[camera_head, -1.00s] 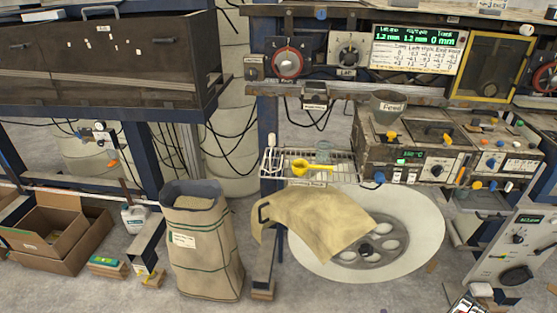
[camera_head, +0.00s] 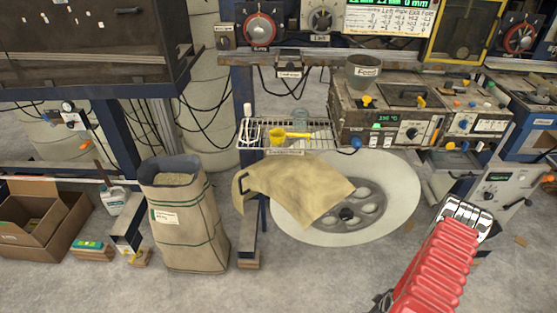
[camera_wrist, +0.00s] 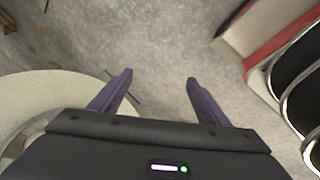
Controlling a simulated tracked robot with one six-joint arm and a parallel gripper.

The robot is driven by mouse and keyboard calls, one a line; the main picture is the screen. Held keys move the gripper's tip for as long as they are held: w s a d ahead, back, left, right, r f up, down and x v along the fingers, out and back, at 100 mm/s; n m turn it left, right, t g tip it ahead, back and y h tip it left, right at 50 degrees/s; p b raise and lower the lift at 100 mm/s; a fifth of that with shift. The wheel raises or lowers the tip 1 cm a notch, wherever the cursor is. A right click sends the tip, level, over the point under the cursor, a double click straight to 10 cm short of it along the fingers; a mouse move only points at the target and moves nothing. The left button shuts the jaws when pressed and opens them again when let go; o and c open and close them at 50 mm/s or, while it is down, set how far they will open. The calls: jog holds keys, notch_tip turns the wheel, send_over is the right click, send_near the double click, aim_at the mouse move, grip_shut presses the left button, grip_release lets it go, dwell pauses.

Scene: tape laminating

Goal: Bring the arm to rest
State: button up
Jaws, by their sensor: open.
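My gripper (camera_wrist: 159,76) shows in the wrist view with its two purple fingers spread apart. It is open and nothing is between the fingers. Bare grey floor lies beyond the fingertips. My gripper cannot be made out in the head view.
A pale round disc (camera_head: 397,205) lies on the floor below the machine bench; its pale edge (camera_wrist: 50,98) seems to show left of my gripper. A tan cloth (camera_head: 290,185) partly covers it. A filled sack (camera_head: 185,225) and open cardboard box (camera_head: 30,245) stand left.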

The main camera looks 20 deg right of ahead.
jog(key=w+a+r+m+g, duration=0.2)
jog(key=a+r+m, duration=0.15)
jog(key=r, duration=1.35)
jog(key=w+a+r+m+g, duration=0.1)
jog(key=a+r+m+g, duration=0.25)
jog(key=r, duration=1.25)
jog(key=s+a+r+t, duration=0.1)
jog(key=a+r+t, duration=0.1)
jog(key=a+r, duration=0.6)
jog(key=s+a+r+n+t, duration=0.1)
jog(key=s+a+r+t, duration=0.1)
jog(key=a+r, duration=0.7)
jog(key=s+a+r+t+y, duration=0.1)
jog(key=a+r, duration=0.8)
jog(key=r, duration=0.9)
jog(key=shift+s+a+n+t, duration=0.25)
jog(key=shift+s+n+t, duration=0.2)
jog(key=shift+t, duration=0.6)
jog(key=shift+f, duration=0.1)
